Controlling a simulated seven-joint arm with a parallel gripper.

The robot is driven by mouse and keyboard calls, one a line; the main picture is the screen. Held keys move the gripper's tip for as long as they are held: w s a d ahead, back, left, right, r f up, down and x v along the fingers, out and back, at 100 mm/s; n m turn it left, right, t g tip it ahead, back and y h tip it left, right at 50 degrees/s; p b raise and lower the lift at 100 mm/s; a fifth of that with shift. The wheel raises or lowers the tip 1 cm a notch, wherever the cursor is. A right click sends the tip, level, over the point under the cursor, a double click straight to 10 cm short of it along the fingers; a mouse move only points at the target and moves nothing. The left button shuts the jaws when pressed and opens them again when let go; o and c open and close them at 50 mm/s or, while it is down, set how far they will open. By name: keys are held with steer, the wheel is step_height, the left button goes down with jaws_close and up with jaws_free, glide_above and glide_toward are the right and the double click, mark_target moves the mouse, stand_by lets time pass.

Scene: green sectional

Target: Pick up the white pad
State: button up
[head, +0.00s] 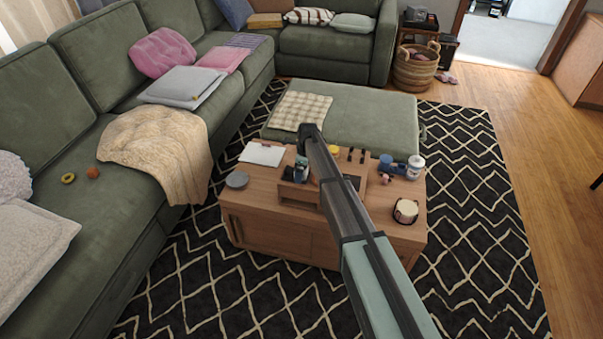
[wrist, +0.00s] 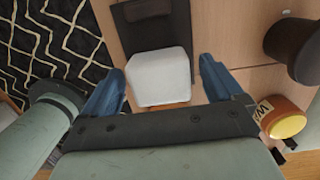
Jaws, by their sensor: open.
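A small white block with rounded corners, which looks like the white pad (wrist: 158,80), lies on a dark surface in the wrist view. My gripper (wrist: 161,72) is open, with one blue finger on each side of it. Small gaps show between pad and fingers; I cannot tell how far above it the fingertips are. In the head view my gripper (head: 301,170) is over the wooden organizer on the coffee table (head: 270,235), and the pad there is hidden or too small to make out.
A flat white sheet (head: 262,153) and grey disc (head: 237,180) lie left on the table. A round jar (head: 405,211) and white-blue container (head: 415,167) stand right. The wrist view shows a dark round object (wrist: 293,48) and yellow-topped jar (wrist: 287,125) near the right finger.

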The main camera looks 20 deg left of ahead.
steer(key=shift+c, duration=0.4)
steer(key=c, duration=0.9)
steer(key=shift+c, duration=0.2)
step_height(320, 180, up, 10)
steer(key=shift+r, duration=0.1)
